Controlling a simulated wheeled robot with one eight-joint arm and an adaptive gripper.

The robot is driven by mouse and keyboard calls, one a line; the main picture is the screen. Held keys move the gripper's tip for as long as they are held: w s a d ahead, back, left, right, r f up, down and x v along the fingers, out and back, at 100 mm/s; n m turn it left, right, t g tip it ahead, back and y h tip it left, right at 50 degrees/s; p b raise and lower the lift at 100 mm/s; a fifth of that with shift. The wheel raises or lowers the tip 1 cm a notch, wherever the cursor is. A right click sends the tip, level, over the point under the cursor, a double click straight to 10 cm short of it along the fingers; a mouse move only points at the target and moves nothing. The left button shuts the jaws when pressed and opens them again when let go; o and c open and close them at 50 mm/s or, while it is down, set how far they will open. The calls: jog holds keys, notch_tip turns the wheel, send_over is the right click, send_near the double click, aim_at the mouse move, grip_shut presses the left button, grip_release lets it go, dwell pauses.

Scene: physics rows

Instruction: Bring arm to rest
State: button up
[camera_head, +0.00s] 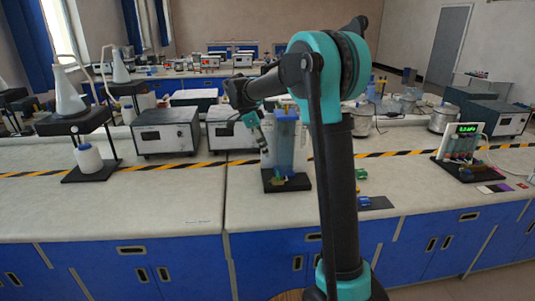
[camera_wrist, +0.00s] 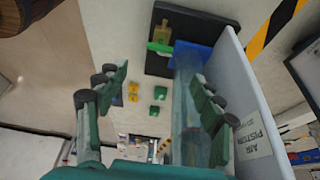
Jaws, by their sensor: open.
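My arm (camera_head: 330,130) rises in front of the bench and bends over at the top towards the left. My gripper (camera_wrist: 160,97) is open, with green and black fingers apart on the left and right of the wrist view. A clear bluish cylinder (camera_wrist: 184,115) stands on a black base (camera_wrist: 160,65) beside a pale panel (camera_wrist: 245,110) marked "AIR PISTON". The cylinder appears close to my right finger; I cannot tell whether they touch.
The bench (camera_head: 130,200) has blue cupboards and a yellow-black striped line. A flask stand (camera_head: 85,130) and grey instrument boxes (camera_head: 165,130) stand on the left. A device with a green display (camera_head: 463,148) stands on the right. Small coloured blocks (camera_head: 363,202) lie near the front edge.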

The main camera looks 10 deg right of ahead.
jog(key=shift+r, duration=0.1)
jog(key=s+d+f+n+t+y, duration=0.1)
jog(key=s+d+f+n, duration=0.2)
jog(key=s+f+n, duration=0.3)
jog(key=s+d+f+n+t+y, duration=0.1)
jog(key=s+f+n, duration=0.5)
jog(key=s, duration=0.8)
jog(key=s+d+f+n+t+y, duration=0.2)
jog(key=s+d+f+n, duration=0.3)
jog(key=s, duration=0.6)
jog(key=shift+d+f+n, duration=0.35)
jog(key=shift+f+n, duration=0.1)
jog(key=shift+n, duration=0.15)
